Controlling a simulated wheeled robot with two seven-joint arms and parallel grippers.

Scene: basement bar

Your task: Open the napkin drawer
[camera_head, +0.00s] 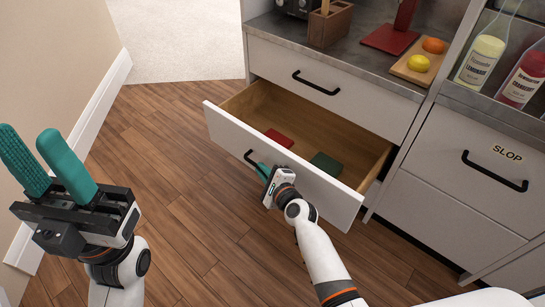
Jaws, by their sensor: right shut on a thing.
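The napkin drawer (270,158) is a white-fronted wooden drawer, pulled well out from the cabinet below a closed top drawer. A red napkin stack (279,138) and a dark green one (326,163) lie inside it. My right gripper (263,170) is at the drawer front, shut on the black bar handle (247,157); its fingers hide part of the handle. My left gripper (42,165) is raised at the left with its teal fingers apart, open and empty, away from the drawer.
The closed top drawer (350,98) has a black handle. The counter (366,60) holds a wooden box (330,24), a red board (390,39) and a tray with fruit. A cabinet marked SLOP (460,190) stands at right. The wood floor (170,160) at left is clear.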

